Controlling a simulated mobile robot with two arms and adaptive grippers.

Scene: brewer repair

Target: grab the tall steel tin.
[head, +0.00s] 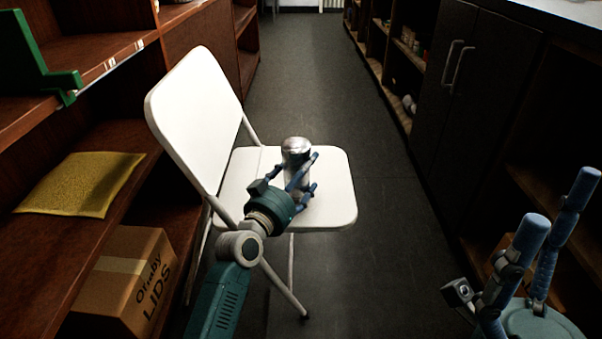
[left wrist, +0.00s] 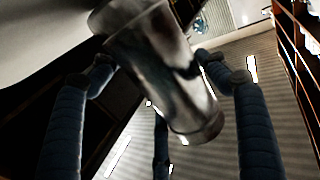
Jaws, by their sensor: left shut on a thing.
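The tall steel tin (head: 296,152) is a shiny silver cylinder at the seat of the white folding chair (head: 334,190). My left gripper (head: 300,178) is shut on the tin, with its blue fingers around its side. In the left wrist view the tin (left wrist: 165,75) fills the middle, tilted across the picture, between the blue fingers (left wrist: 160,110). The tin's lower part is partly hidden by the fingers in the head view, so I cannot tell whether it touches the seat. My right gripper (head: 556,235) is at the lower right, its blue fingers spread apart and empty.
Brown shelves stand on the left, with a yellow padded envelope (head: 84,183) and a cardboard box (head: 124,280) marked LIDS. The chair's backrest (head: 195,115) rises left of the tin. A dark cabinet (head: 478,90) lines the right. The grey floor aisle (head: 310,70) behind the chair is clear.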

